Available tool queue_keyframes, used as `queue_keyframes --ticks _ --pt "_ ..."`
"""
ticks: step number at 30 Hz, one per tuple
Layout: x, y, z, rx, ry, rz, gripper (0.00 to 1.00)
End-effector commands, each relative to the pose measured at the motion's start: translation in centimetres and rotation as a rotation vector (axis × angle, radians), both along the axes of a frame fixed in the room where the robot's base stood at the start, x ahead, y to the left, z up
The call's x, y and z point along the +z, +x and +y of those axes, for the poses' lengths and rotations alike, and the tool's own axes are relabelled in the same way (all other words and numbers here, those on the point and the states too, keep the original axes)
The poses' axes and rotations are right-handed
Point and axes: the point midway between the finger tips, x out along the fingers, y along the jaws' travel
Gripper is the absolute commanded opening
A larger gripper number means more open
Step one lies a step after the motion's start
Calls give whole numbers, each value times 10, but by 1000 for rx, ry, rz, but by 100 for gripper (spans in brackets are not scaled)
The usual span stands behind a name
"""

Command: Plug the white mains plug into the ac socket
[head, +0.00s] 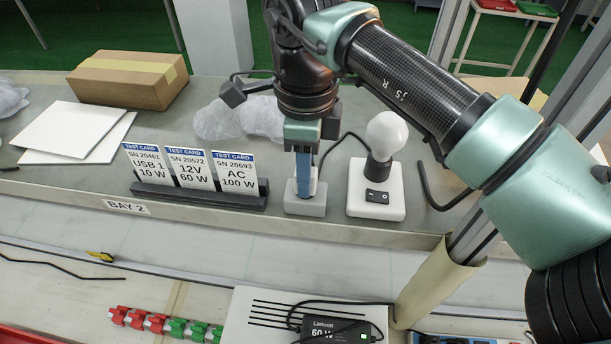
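My gripper (304,190) points straight down over a small grey block (305,207) on the grey bench. Its blue fingers overlap in this view, so I cannot tell whether they are open or shut. A whitish part shows beside the fingers, just above the block; it may be the white mains plug, but it is mostly hidden. A black cord runs from the white lamp base (376,203) towards the gripper. I cannot make out the ac socket; only the top edge of some equipment (465,340) shows at the bottom right.
A bulb (386,133) stands on the lamp base. Test cards (195,168) stand in a black holder to the left. A cardboard box (130,79) and white sheets (75,130) lie further left. A black 60 W adapter (340,329) and red and green connectors (165,324) lie in front.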

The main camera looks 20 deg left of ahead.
Motion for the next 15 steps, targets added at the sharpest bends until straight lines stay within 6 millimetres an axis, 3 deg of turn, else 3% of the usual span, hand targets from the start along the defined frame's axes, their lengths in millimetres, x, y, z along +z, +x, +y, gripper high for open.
queue_keyframes --ticks 15 --pt "12 0 0 0 0 -2 0"
